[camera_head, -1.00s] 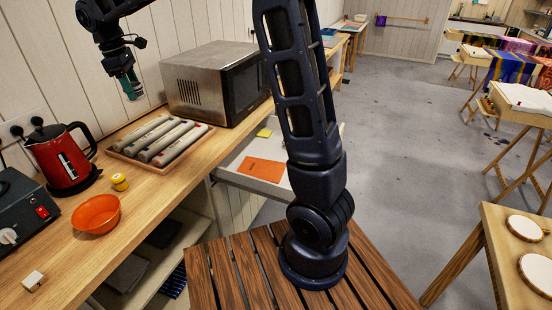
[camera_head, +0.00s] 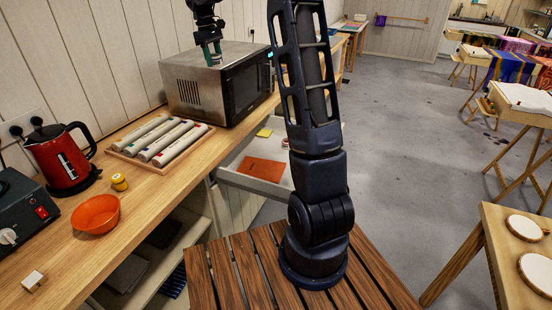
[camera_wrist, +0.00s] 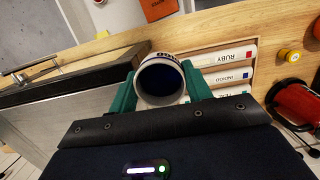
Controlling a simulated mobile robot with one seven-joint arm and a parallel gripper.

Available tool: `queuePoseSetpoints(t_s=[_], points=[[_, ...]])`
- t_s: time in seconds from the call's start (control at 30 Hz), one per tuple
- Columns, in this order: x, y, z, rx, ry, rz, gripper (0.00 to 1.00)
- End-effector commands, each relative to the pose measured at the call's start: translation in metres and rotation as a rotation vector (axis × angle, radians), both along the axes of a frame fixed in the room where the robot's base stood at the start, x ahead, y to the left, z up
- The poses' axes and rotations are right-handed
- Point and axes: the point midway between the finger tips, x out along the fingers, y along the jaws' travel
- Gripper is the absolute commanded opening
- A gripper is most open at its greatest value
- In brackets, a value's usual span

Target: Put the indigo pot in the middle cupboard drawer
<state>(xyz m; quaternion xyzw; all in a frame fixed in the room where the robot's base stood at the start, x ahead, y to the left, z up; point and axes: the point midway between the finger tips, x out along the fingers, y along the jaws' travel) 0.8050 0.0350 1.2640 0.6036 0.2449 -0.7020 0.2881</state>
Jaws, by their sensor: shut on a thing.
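The pot's open mouth faces the wrist camera. I cannot clearly make out the pot in the head view. An open white drawer (camera_head: 240,182) sticks out from under the counter, left of my arm's base. It holds an orange-brown sheet (camera_head: 262,168) and a small yellow item (camera_head: 264,133). My arm hides part of its right side.
A steel microwave (camera_head: 190,88) stands on the wooden counter (camera_head: 150,196). A tray of labelled rolls (camera_head: 126,153), a yellow-capped jar (camera_head: 119,182), an orange bowl (camera_head: 95,213) and a red kettle (camera_head: 66,165) line the counter. Grey floor (camera_head: 400,150) lies open to the right.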

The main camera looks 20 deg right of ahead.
Motion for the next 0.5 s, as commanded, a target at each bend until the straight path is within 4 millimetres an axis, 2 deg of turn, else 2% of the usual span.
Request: queuePoseSetpoints(t_s=[0.03, 0.2, 0.5], points=[[0.007, -0.021, 0.0, 0.0, 0.0, -0.036, 0.25], [0.024, -0.084, 0.0, 0.001, 0.0, -0.148, 0.25], [0.039, -0.2, -0.001, 0.002, 0.0, -0.345, 0.25]])
